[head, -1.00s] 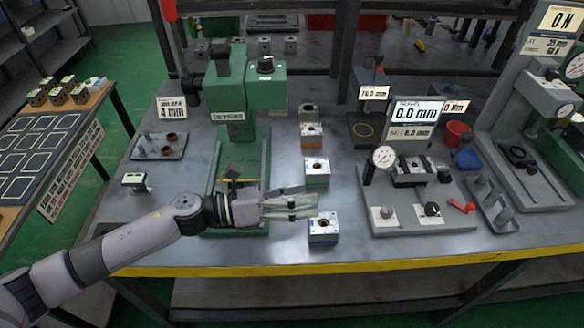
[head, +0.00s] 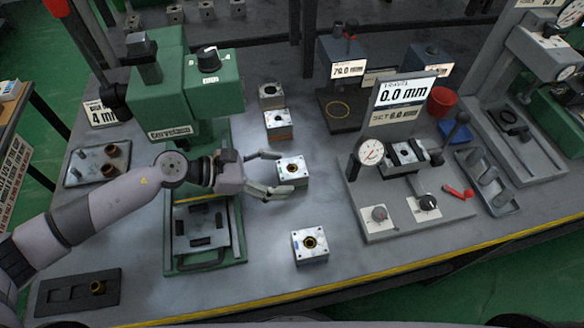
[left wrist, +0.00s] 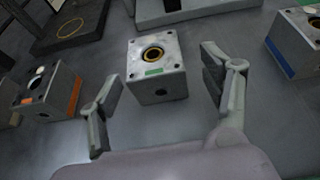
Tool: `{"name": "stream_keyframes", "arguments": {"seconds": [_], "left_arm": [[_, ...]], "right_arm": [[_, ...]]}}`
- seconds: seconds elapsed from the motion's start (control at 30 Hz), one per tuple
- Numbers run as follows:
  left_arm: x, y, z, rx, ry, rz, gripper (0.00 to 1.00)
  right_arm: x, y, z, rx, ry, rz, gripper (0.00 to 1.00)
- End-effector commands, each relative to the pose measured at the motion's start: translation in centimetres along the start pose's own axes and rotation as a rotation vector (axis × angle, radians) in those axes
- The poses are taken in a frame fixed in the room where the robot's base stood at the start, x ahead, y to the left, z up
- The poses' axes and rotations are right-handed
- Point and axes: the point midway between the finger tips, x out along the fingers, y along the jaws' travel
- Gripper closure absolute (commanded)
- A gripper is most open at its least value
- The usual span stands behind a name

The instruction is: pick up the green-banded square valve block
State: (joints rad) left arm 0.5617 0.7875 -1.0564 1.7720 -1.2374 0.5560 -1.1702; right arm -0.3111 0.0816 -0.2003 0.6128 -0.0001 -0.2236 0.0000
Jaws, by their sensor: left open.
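The green-banded square valve block (head: 292,169) stands on the grey bench in the middle of a row of blocks. My right gripper is not in view.
An orange-banded block (head: 278,124) and a dark-topped block (head: 271,95) stand behind; a blue-banded block (head: 310,245) stands in front. A green press (head: 180,95) is at left. A gauge station (head: 400,190) is at right. Bench is clear around the blue-banded block.

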Motion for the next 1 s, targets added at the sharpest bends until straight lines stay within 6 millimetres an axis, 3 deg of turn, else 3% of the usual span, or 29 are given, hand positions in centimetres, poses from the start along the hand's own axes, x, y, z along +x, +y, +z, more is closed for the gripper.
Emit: {"name": "stream_keyframes", "arguments": {"seconds": [0.1, 0.23, 0.4, 0.53, 1.0], "left_arm": [[1.9, 0.1, 0.7, 0.001, -0.002, -0.002, 0.28], [3.5, 0.2, 0.4, -0.001, -0.001, 0.0, 0.28], [4.0, 0.1, 0.2, -0.001, 0.0, 0.0, 0.28], [4.0, 0.2, 0.2, -0.001, 0.0, 0.0, 0.28], [3.9, 0.2, 0.2, -0.001, -0.001, 0.001, 0.6]], "right_arm": [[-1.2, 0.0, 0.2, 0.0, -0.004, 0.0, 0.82], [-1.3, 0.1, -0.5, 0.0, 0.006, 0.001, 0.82], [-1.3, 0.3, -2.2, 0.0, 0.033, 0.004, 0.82], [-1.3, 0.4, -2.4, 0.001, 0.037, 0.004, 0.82], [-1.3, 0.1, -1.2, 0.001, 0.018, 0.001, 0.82]]}}
